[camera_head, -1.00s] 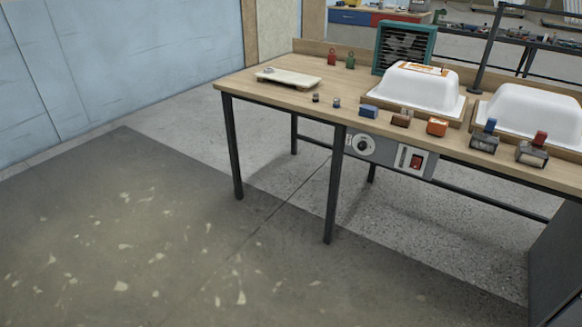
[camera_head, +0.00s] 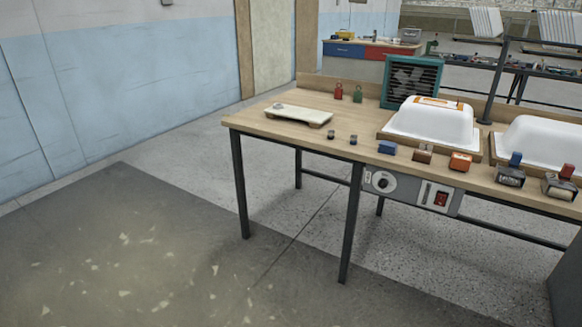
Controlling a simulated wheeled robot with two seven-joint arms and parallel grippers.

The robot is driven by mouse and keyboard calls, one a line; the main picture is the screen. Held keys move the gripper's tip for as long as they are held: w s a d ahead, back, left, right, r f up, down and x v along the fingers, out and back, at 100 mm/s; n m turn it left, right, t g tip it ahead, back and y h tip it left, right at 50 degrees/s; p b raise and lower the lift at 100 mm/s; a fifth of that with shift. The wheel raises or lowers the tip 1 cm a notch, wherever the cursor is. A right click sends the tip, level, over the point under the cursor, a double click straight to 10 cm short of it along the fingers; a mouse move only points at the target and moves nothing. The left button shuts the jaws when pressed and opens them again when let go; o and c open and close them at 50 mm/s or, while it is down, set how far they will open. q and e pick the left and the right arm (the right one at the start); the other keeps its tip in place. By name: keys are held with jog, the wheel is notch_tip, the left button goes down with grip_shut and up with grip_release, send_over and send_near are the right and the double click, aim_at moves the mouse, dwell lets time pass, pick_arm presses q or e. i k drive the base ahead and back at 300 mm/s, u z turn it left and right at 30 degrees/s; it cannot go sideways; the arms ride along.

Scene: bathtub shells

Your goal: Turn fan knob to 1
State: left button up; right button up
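The fan knob appears to be the round dial (camera_head: 383,182) with a light ring and dark centre, on the grey control panel (camera_head: 408,191) fixed under the table's front edge. Its setting marks are too small to read. A red rocker switch (camera_head: 440,199) sits to its right on the same panel. The teal fan (camera_head: 411,82) stands at the back of the table, behind the nearer white tub shell (camera_head: 432,121). Neither of my grippers is in view.
The wooden table (camera_head: 285,130) has dark metal legs. A board (camera_head: 299,115), small blocks, weights and a second white shell (camera_head: 538,141) stand on it. Floor to the left and in front of the table is clear.

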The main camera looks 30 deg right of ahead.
aim_at(383, 184)
jog(key=u, duration=0.25)
jog(key=i, duration=2)
jog(key=z, duration=1.4)
jog(key=i, duration=0.95)
jog(key=z, duration=1)
